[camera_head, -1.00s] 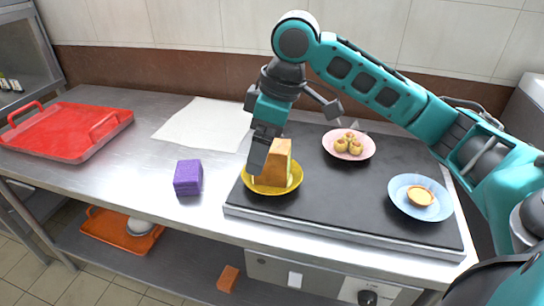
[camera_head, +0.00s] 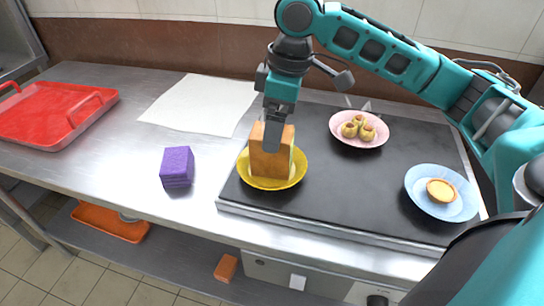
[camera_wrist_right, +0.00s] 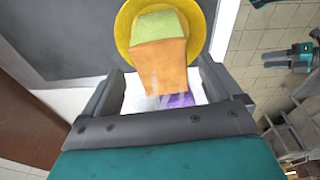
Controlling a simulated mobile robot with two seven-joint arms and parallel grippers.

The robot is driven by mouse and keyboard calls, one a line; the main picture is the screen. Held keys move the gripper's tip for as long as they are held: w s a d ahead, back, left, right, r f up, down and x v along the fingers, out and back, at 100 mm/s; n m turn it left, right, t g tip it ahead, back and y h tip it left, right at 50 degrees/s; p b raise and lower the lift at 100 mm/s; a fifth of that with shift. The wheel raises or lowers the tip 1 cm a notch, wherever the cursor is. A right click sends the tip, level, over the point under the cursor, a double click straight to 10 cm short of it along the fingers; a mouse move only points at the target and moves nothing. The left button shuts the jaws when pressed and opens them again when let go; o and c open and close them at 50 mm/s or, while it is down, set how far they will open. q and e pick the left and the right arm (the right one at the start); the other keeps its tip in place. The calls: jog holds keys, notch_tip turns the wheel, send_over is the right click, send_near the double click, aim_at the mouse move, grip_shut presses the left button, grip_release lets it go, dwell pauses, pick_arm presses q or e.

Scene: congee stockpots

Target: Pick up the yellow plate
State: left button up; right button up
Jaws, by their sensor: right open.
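The yellow plate (camera_head: 290,178) sits on the left front part of the dark griddle, with a tall orange-brown block of food (camera_head: 284,158) on it. The plate (camera_wrist_right: 124,30) and the block (camera_wrist_right: 160,60), with a greenish end, also show at the top of the wrist view. My right gripper (camera_head: 270,148) is over the plate's left side, with a finger in front of the block. In the wrist view its fingers (camera_wrist_right: 157,82) are spread, with the plate and block beyond their tips. Contact with the plate cannot be told. My left gripper is out of view.
A purple block (camera_head: 177,167) stands left of the griddle (camera_head: 340,205). A pink plate (camera_head: 373,139) and a light blue plate (camera_head: 455,206), both with food, are on the griddle. A red tray (camera_head: 60,130) and a white cloth (camera_head: 200,112) lie on the counter.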

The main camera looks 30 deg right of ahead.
jog(key=f, duration=0.1)
jog(key=f+b, duration=0.1)
jog(key=f, duration=0.1)
jog(key=a+f, duration=0.1)
jog(key=f, duration=0.1)
jog(key=shift+w+f+b, duration=0.25)
jog(key=shift+w+b, duration=0.05)
jog(key=shift+b, duration=0.1)
jog(key=shift+r, duration=0.1)
jog(key=c, duration=1.1)
jog(key=shift+c, duration=0.2)
jog(key=shift+r, duration=0.15)
